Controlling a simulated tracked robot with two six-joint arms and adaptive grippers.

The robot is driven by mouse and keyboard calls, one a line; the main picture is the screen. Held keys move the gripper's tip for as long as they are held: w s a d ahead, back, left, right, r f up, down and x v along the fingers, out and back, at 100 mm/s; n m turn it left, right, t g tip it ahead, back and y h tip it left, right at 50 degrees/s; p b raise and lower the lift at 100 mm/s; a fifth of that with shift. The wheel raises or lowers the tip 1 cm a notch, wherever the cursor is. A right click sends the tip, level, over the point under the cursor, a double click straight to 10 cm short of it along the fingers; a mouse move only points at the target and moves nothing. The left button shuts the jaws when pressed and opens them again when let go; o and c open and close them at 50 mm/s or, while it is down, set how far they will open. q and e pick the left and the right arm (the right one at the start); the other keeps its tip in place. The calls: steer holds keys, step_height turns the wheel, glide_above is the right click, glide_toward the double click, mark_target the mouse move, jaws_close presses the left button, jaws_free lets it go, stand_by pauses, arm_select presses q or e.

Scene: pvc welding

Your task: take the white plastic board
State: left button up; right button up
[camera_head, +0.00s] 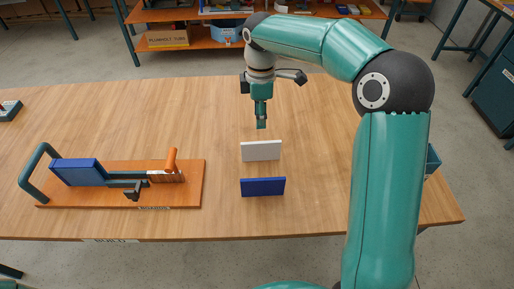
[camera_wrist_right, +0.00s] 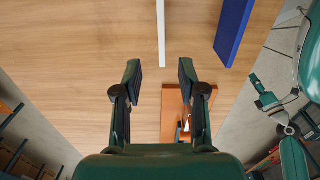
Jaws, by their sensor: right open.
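The white plastic board (camera_head: 261,151) stands on its long edge near the middle of the wooden table. It also shows edge-on in the right wrist view as a thin white strip (camera_wrist_right: 161,33) at the top. My right gripper (camera_head: 261,122) is above the table, just behind the board in the head view. In the right wrist view its two fingers (camera_wrist_right: 160,75) are apart with nothing between them, and the strip lies beyond their tips.
A blue board (camera_head: 262,187) stands in front of the white one, parallel to it and apart. An orange base (camera_head: 100,194) with a blue block, clamp and green handle sits on the left. A shelf stands beyond the table.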

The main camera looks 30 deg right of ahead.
glide_above(260, 159)
steer(key=f, duration=0.8)
steer(key=shift+w+d+f, duration=0.1)
steer(key=shift+w+d, duration=0.1)
steer(key=shift+w, duration=0.2)
steer(key=shift+s+f, duration=0.15)
steer(key=shift+f, duration=2.85)
jaws_close()
